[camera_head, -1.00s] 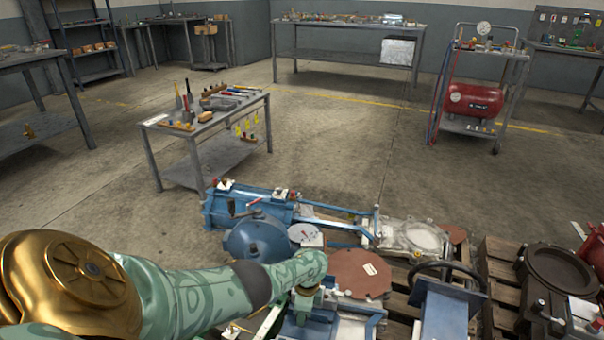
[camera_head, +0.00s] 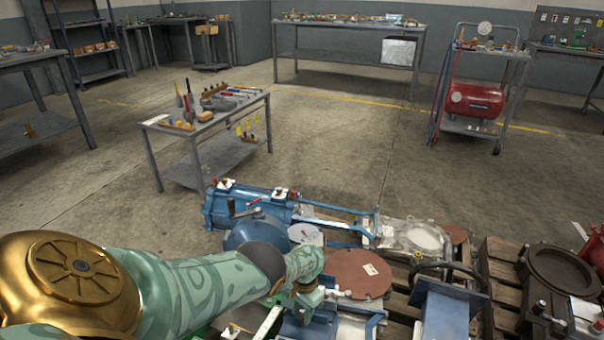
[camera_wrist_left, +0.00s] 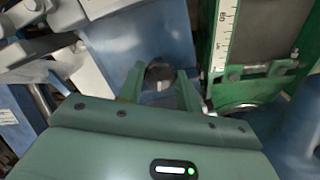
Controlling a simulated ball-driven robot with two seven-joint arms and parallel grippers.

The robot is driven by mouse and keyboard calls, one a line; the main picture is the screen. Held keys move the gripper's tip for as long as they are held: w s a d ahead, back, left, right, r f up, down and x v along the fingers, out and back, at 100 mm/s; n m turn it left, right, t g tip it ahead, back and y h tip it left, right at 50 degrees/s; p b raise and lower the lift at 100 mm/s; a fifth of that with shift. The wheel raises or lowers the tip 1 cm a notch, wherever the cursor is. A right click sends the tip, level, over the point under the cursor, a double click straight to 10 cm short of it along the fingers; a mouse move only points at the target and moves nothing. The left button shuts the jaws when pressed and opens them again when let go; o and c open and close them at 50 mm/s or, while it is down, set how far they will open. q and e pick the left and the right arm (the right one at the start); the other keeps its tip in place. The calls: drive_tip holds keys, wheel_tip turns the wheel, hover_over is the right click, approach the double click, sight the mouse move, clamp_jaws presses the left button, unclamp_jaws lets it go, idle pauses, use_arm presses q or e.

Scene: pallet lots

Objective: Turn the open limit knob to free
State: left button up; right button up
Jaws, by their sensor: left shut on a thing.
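My left gripper (camera_wrist_left: 160,70) is shut on a small round grey knob (camera_wrist_left: 158,77), which sits between its two green fingers in the left wrist view. The knob is in front of a blue housing. The fingers and the gripper body hide part of it, and I cannot read any marking or its setting. In the head view my left gripper (camera_head: 304,302) is low at the centre, over the blue equipment (camera_head: 300,328); its fingertips and the knob cannot be made out there. My right gripper is in neither view.
A green frame with a white scale (camera_wrist_left: 226,35) stands close right of the gripper in the wrist view. In the head view a brown disc (camera_head: 358,274), a black handwheel (camera_head: 446,272) and a blue cylinder (camera_head: 248,205) lie around the hand. Open floor lies beyond.

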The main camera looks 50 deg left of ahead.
use_arm(q)
drive_tip(key=n, duration=0.3)
drive_tip(key=shift+n, duration=0.4)
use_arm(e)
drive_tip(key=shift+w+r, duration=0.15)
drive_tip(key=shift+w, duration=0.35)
use_arm(q)
drive_tip(key=o, duration=1)
drive_tip(key=shift+c, duration=0.2)
